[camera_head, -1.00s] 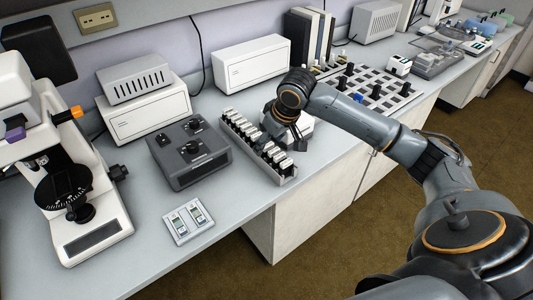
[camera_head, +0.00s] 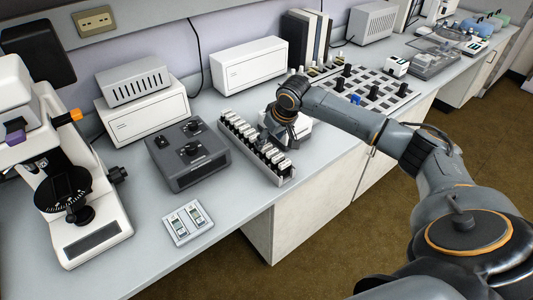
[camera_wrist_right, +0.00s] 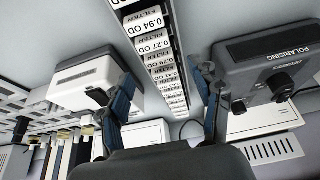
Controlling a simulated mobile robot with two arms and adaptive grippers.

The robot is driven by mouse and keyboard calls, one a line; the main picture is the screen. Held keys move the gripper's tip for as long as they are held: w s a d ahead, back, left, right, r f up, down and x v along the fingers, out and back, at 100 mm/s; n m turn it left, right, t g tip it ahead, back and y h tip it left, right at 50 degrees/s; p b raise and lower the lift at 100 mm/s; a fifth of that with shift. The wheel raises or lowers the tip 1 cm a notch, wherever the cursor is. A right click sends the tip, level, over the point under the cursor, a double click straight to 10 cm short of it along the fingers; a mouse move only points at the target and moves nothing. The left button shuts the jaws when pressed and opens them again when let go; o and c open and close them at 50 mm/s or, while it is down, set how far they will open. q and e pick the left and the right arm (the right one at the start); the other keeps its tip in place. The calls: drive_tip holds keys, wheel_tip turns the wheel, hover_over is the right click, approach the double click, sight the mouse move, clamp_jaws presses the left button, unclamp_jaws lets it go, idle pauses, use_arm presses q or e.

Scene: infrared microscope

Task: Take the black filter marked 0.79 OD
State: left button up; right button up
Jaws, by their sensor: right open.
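The filter rack (camera_head: 226,147) is a long metal tray on the bench holding a row of pale-topped filters. In the right wrist view its labels appear upside down. The label 0.79 OD (camera_wrist_right: 158,60) shows between 0.27 OD (camera_wrist_right: 150,44) and a partly readable label. The filter bodies and their colour are hard to make out there. My right gripper (camera_head: 268,136) is over the right side of the rack, hiding some filters in its middle. In the right wrist view its fingers (camera_wrist_right: 167,74) are apart, with nothing between them. My left gripper is not in view.
A dark control box (camera_head: 188,153) stands left of the rack, and a white box (camera_head: 298,132) lies just behind my gripper. A slotted board (camera_head: 372,88) with black knobs is further right. A microscope (camera_head: 70,190) is at the left. Bench space in front of the rack is clear.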

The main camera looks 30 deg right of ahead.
sight(267, 146)
drive_tip(key=x, duration=0.3)
drive_tip(key=shift+w+f, duration=0.1)
drive_tip(key=shift+f, duration=0.2)
drive_tip(key=c, duration=1.2)
